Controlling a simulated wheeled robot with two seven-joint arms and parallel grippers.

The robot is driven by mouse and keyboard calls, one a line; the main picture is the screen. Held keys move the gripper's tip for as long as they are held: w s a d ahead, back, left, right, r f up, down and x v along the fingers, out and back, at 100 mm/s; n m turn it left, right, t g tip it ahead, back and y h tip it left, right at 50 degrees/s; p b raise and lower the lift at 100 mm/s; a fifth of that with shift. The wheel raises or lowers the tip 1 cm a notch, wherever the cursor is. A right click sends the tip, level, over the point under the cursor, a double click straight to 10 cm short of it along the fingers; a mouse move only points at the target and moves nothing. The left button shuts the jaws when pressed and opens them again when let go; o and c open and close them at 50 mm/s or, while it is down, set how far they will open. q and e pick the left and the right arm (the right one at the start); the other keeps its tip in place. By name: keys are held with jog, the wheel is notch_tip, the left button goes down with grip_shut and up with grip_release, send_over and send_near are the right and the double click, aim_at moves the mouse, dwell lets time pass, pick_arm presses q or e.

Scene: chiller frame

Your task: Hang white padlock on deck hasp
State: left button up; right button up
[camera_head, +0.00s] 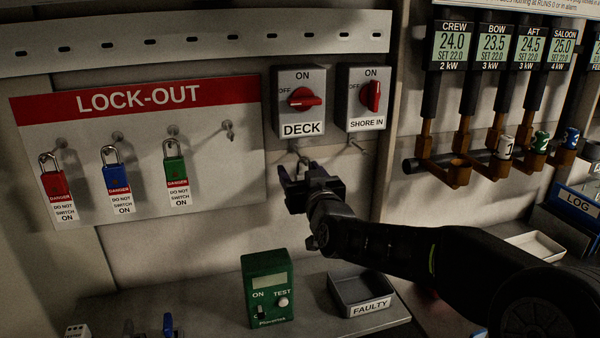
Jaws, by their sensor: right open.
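The DECK switch (299,101) is a grey box on the wall with its red knob turned level. The deck hasp (302,152) shows as a small metal loop just below it, partly hidden by my right gripper. My right gripper (297,178) is open, right below and in front of the hasp. I cannot make out a white padlock; the gripper may hide it. The LOCK-OUT board (240,175) carries a red padlock (54,184), a blue padlock (116,178) and a green padlock (175,168), each with a danger tag. Its rightmost peg (228,128) is bare. My left gripper is out of view.
The SHORE IN switch (362,99) is right of DECK, its red knob upright. On the shelf below stand a green tester (267,290) and an open FAULTY tray (363,290). Gauges and copper-coloured valves (456,170) line the right wall.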

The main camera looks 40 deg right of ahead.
jog(key=b+v, duration=0.1)
jog(key=v, duration=0.6)
jog(key=shift+s+a, duration=0.15)
jog(key=shift+s, duration=0.25)
dwell(0.4)
